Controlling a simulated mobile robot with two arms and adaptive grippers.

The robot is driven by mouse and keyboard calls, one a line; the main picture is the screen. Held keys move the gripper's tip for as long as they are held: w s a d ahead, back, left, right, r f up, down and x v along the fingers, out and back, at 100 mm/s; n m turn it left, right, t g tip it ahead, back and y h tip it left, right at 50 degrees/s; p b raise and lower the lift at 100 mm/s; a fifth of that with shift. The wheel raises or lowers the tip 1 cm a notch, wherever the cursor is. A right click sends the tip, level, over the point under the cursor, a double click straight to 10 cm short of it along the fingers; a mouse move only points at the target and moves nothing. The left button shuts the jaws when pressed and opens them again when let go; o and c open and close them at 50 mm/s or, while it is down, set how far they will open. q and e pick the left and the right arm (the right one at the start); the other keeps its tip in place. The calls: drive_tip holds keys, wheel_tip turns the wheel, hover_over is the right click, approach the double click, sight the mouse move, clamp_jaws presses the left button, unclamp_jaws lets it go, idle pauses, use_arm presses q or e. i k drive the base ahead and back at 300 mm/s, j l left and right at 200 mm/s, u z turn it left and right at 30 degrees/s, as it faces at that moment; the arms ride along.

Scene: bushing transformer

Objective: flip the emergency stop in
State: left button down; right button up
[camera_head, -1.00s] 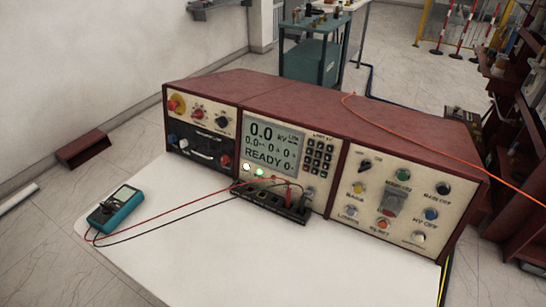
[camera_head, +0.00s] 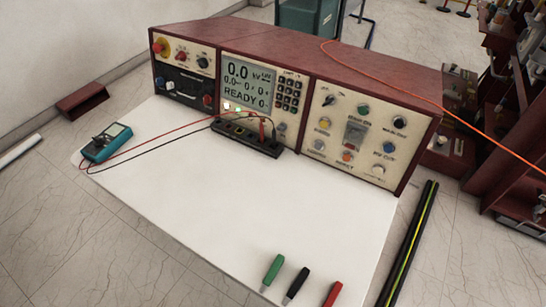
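The emergency stop (camera_head: 158,47) is a red button on a yellow round base. It sits at the upper left of the left panel of the dark red test console (camera_head: 230,46). It faces outward, and nothing covers it. Whether it is pressed in or out is too small to tell. Neither of my grippers is in view.
The console stands at the back of a white table (camera_head: 220,210). A teal multimeter (camera_head: 107,143) lies at left, its leads running to a black terminal block (camera_head: 247,136). Green (camera_head: 273,270), black (camera_head: 297,285) and red (camera_head: 333,294) handles lie at the front. The table's middle is clear.

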sight(157, 48)
drive_tip(key=i+j+z, duration=0.2)
drive_tip(key=j+z, duration=0.2)
drive_tip(key=j, duration=0.8)
drive_tip(key=j+z, duration=0.45)
drive_tip(key=j, duration=0.8)
